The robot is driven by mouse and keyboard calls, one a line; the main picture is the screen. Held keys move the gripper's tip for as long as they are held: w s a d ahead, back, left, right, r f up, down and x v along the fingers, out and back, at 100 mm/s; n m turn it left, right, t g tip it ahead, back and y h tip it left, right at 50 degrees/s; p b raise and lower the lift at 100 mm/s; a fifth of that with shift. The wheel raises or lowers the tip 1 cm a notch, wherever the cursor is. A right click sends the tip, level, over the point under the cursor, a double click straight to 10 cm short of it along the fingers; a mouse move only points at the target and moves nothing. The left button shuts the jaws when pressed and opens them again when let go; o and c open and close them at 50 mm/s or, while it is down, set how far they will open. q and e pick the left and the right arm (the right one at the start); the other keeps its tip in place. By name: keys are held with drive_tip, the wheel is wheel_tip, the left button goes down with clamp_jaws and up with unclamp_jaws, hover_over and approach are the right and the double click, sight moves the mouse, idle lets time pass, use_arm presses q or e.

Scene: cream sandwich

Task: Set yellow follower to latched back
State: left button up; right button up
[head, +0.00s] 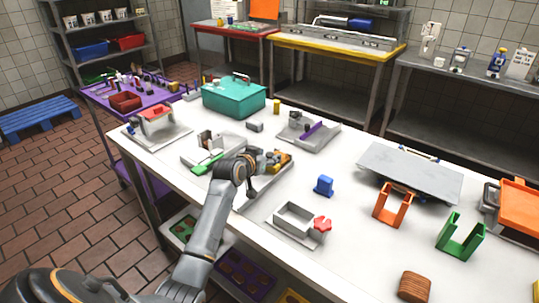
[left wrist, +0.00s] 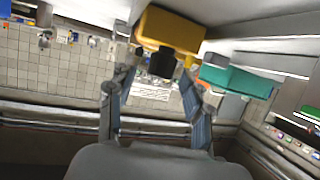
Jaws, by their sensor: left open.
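The yellow follower (head: 284,156) shows as a small yellow-orange part on a fixture near the middle of the white table in the head view, partly hidden by my left arm. In the left wrist view a yellow block (left wrist: 172,28) with a dark knob (left wrist: 155,63) fills the upper middle. My left gripper (head: 266,164) is beside the yellow part. In the left wrist view the fingers of my left gripper (left wrist: 156,84) are spread, with the dark knob appearing between and beyond their tips. Contact cannot be told. My right gripper is not in view.
A teal box (head: 234,98) stands at the back left. A grey fixture with a purple bar (head: 311,131) is behind the gripper. A blue block (head: 324,185), a grey tray (head: 293,222) and orange (head: 393,203) and green (head: 460,238) brackets stand to the right.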

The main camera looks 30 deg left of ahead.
use_arm(q)
drive_tip(key=shift+x, duration=0.95)
clamp_jaws()
drive_tip(key=shift+s, duration=0.1)
